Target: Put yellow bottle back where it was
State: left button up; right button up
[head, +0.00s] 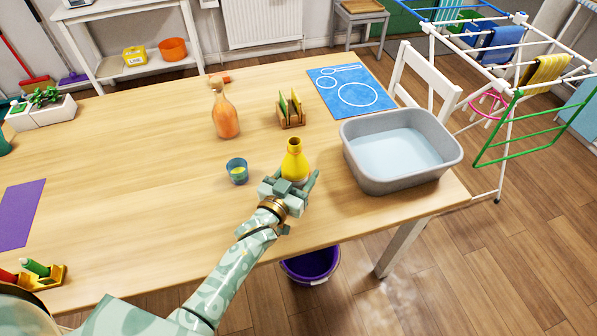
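The yellow bottle (294,162) is upright near the front edge of the wooden table, left of the grey basin.
A blue cup (237,171) stands just left of the gripper. Behind are an orange spray bottle (226,115) and a wooden rack (291,120). The grey basin (365,180) of water and a blue mat (325,98) are right. The table's (130,160) left-centre is clear.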

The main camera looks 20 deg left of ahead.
pick_arm(q)
jog(key=shift+o, duration=1.4)
jog(key=shift+r, duration=0.1)
jog(key=s+a+p, duration=0.2)
jog(key=s, duration=0.9)
jog(key=shift+s+a, duration=0.15)
jog(key=shift+s, duration=0.25)
